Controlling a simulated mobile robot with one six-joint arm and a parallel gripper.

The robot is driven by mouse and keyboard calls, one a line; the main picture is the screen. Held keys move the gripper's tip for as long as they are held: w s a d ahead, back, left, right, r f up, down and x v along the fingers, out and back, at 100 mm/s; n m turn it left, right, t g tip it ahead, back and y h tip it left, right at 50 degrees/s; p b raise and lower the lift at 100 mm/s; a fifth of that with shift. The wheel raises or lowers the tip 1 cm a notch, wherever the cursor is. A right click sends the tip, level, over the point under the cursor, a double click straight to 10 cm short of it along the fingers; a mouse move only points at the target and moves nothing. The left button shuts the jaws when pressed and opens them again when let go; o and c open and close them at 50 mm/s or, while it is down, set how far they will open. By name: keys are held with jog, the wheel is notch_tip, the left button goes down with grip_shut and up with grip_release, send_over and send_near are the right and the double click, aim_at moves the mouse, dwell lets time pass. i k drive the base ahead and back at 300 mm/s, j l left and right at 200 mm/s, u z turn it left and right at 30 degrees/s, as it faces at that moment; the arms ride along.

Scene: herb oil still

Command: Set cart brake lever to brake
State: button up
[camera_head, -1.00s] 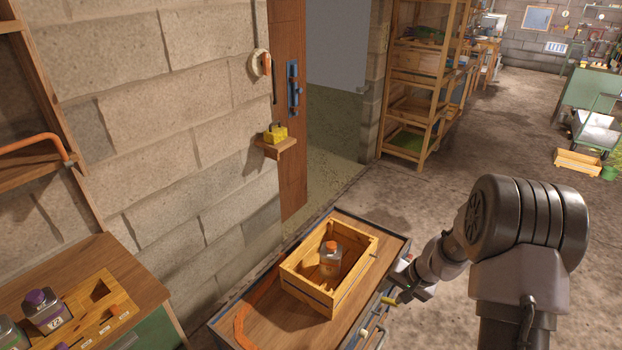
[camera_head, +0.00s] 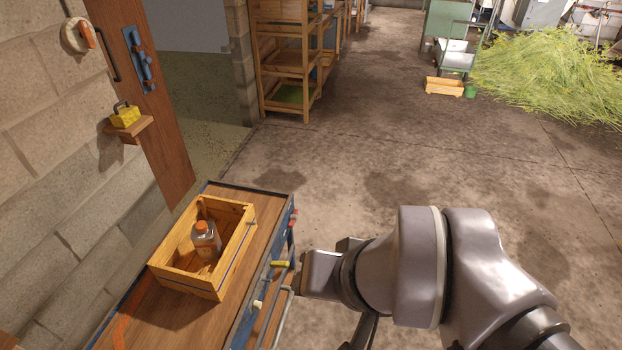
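The cart (camera_head: 187,314) has a wooden top and a blue-grey frame, and stands along the wall at lower left. On its right side is a short lever with a yellow grip (camera_head: 280,264), which looks like the brake lever. A white knob (camera_head: 257,304) sits nearer on the same side, and a red part (camera_head: 293,214) sits at the far corner. I see no readable brake marking. My gripper (camera_head: 305,275) is just right of the yellow grip, close to the cart's side. My own arm hides most of it; I cannot tell its fingers' opening or whether it touches the lever.
A wooden crate (camera_head: 238,214) with an orange-capped bottle (camera_head: 206,240) stands on the cart. A wall shelf (camera_head: 135,131) holds a yellow padlock-like block (camera_head: 125,115). A wooden rack (camera_head: 292,62) stands by the doorway. The concrete floor (camera_head: 400,150) beyond the cart is open.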

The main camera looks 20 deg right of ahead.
aim_at(294, 216)
jog(key=l, duration=0.25)
jog(key=i+z, duration=0.4)
jog(key=i, duration=0.55)
